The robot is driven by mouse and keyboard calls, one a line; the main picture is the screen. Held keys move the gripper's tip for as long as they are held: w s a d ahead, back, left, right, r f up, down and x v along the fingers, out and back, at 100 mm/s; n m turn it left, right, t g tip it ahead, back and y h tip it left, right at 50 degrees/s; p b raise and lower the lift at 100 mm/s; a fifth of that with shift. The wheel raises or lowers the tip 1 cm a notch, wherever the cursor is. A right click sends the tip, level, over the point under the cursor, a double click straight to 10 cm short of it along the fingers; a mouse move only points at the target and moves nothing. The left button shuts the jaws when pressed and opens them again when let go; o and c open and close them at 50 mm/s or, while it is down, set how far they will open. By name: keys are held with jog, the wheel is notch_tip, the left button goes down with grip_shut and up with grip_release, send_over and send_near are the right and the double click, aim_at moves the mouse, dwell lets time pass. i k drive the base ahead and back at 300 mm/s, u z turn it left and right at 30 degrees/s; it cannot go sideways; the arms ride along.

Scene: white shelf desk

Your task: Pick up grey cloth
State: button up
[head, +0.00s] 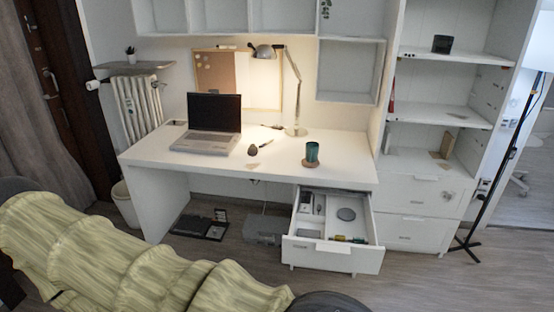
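I cannot make out a thing that is clearly a grey cloth. A flat grey thing (265,229) lies on the floor under the desk, left of the open drawer; I cannot tell whether it is cloth. My gripper is not in view.
A black lamp stand (500,165) stands at right. Part of the front floor is hidden.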

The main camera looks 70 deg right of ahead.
aim_at(301, 232)
jog(key=u, duration=0.05)
jog(key=k, duration=1.3)
jog(key=z, duration=1.5)
jog(key=i, duration=0.35)
jog(key=z, duration=0.15)
